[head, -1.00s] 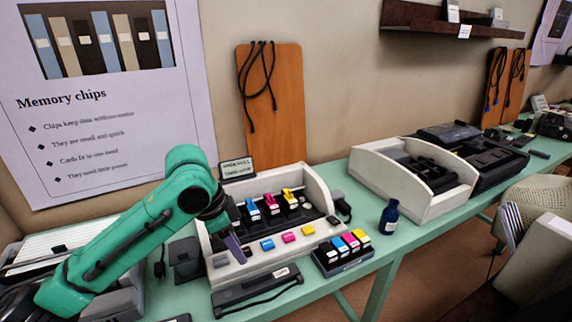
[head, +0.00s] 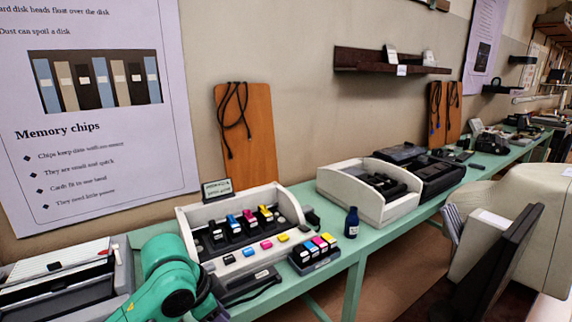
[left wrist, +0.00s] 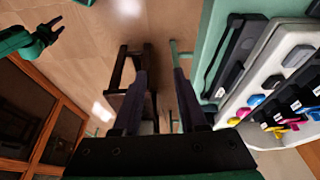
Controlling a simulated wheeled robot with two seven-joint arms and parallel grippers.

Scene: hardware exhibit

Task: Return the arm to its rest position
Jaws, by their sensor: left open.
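My left arm is green and enters the head view at the bottom left, in front of the table. Its gripper is mostly hidden behind the arm there. In the left wrist view my left gripper (left wrist: 160,80) is open, with two dark fingers apart and nothing between them. It hangs beside the table edge, over the floor. A green arm with a small dark gripper (left wrist: 48,30) shows at the top left of that view. It appears to be my right one, too small to read its jaws.
A white printer case (head: 190,212) with ink cartridges stands on the green table (head: 300,290). A small cartridge tray (head: 318,263), a blue bottle (head: 351,223) and another white case (head: 390,213) are to its right. A grey machine (head: 65,285) is at the left. Floor lies below the left gripper.

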